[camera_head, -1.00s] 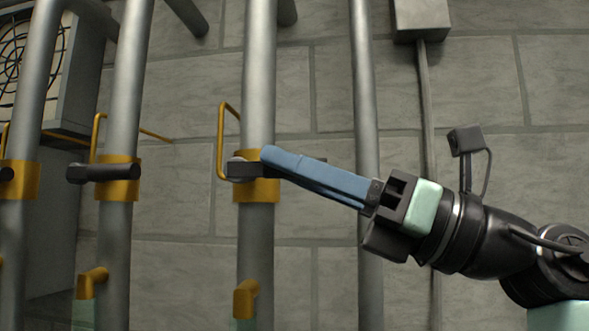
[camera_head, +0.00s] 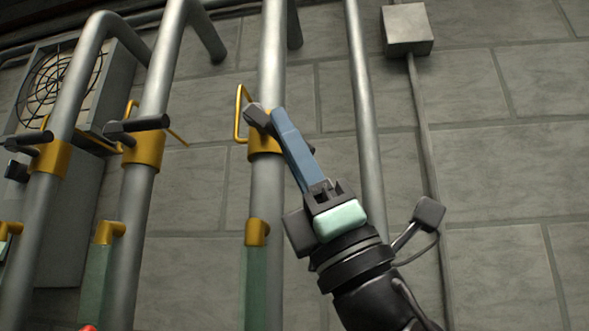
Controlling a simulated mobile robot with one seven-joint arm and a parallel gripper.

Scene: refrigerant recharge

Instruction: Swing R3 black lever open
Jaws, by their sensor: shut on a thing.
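A black lever (camera_head: 258,117) sits on the gold valve collar (camera_head: 264,140) of the vertical grey pipe in the middle of the head view. I cannot read a label on it. The lever slants up and to the left from my gripper. My gripper (camera_head: 281,118) comes from the lower right with its long blue fingers and is shut on the lever. The fingers hide part of the lever and collar.
Two more pipes with gold collars and black levers (camera_head: 138,125) (camera_head: 28,139) stand to the left. A gold wire bracket (camera_head: 240,112) is beside the gripped lever. A bare pipe (camera_head: 365,130) runs close on the right. A fan unit (camera_head: 62,85) is at the back left.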

